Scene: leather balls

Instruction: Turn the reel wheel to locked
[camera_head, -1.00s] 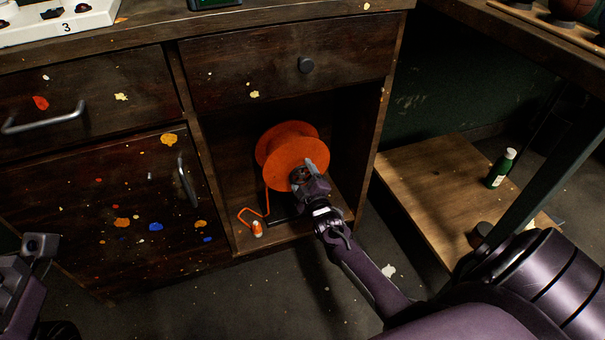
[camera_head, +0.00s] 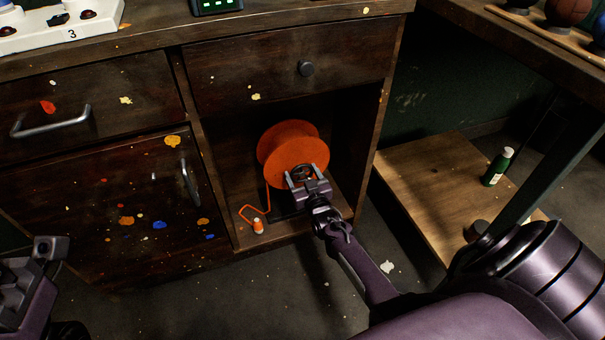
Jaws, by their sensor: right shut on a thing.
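The orange reel wheel (camera_head: 293,145) stands upright in the open cabinet compartment, with a dark hub on its front face. My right gripper (camera_head: 306,174) is at the front of the reel, shut on the dark hub (camera_head: 302,171), with one finger on each side of it. An orange cord runs from the reel down to an orange and white end piece (camera_head: 258,225) on the compartment floor. Whether a lock mark is on the reel cannot be made out. My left gripper (camera_head: 38,262) is at the lower left edge, partly cut off, away from the cabinet.
A drawer with a round knob (camera_head: 305,68) is above the compartment. A paint-spattered door with a handle (camera_head: 188,181) is to its left. A low wooden shelf (camera_head: 430,190) with a green bottle (camera_head: 497,167) is at the right.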

